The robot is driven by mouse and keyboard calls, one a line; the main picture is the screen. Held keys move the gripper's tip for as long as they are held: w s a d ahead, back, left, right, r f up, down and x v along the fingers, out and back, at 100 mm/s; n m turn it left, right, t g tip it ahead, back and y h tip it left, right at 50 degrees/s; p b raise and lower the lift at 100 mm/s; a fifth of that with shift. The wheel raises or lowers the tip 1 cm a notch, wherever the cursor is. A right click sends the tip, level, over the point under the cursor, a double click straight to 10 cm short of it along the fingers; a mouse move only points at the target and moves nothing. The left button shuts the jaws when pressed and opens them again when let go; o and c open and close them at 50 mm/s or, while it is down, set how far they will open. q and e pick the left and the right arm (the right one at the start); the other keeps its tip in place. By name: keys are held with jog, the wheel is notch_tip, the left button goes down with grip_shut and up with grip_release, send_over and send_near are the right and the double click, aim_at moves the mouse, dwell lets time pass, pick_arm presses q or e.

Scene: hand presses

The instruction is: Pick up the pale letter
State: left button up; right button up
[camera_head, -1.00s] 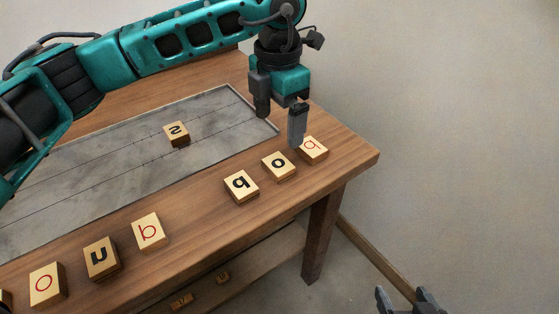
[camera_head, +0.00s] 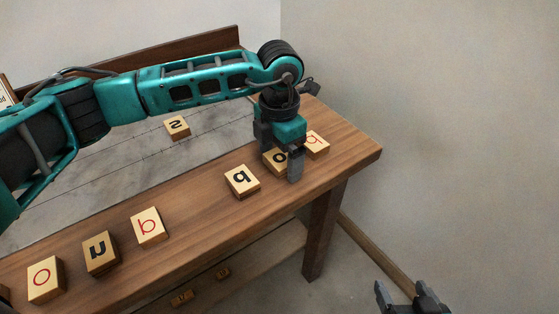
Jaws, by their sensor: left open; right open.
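Several pale wooden letter blocks lie on the bench; their letters are black or red, and I cannot tell which one is the pale letter. My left gripper (camera_head: 281,163) is open and low over the black "o" block (camera_head: 270,163), with one finger at its right side; the other finger is partly hidden. The red-letter block (camera_head: 317,146) is just behind, partly covered by the gripper. The black "q"-like block (camera_head: 242,181) is to the left. My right gripper (camera_head: 411,293) is open and empty at the bottom edge, off the bench.
A black "z"-like block (camera_head: 177,127) lies on the grey inset panel (camera_head: 120,155). A red-letter block (camera_head: 148,226), a black "n"-like block (camera_head: 100,252) and a red "o" block (camera_head: 45,278) line the front left. Small blocks (camera_head: 182,298) lie on the lower shelf (camera_head: 255,262).

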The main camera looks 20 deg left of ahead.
pick_arm(q)
jog(key=shift+c, duration=0.4)
jog(key=c, duration=1.1)
jog(key=shift+o, duration=0.2)
jog(key=shift+r, duration=0.1)
